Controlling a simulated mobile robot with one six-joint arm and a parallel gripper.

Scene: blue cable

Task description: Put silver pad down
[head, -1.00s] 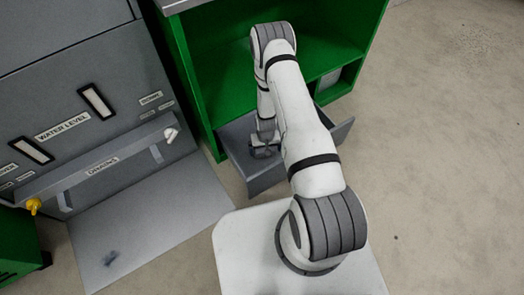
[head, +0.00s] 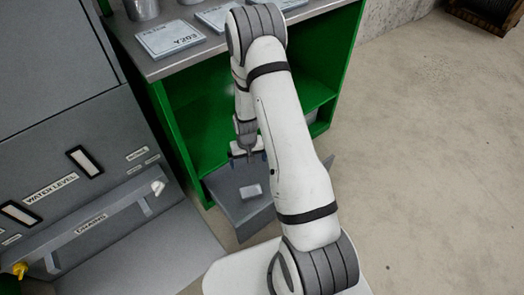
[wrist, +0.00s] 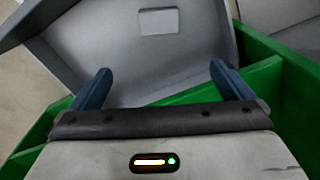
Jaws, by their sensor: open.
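The silver pad (head: 251,191), a small light-grey rectangle, lies in the open grey drawer (head: 238,217). It also shows near the top of the wrist view (wrist: 158,21), flat on the drawer's floor (wrist: 100,55). My gripper (head: 248,155) is at the cabinet side of the drawer, apart from the pad. In the wrist view its two blue fingers (wrist: 163,84) are spread wide with nothing between them. The arm hides part of the drawer's right side.
The green cabinet (head: 180,130) stands behind the drawer, with flat labelled items (head: 170,38) and metal cylinders (head: 142,9) on top. A grey machine (head: 50,130) with a handle bar stands at left.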

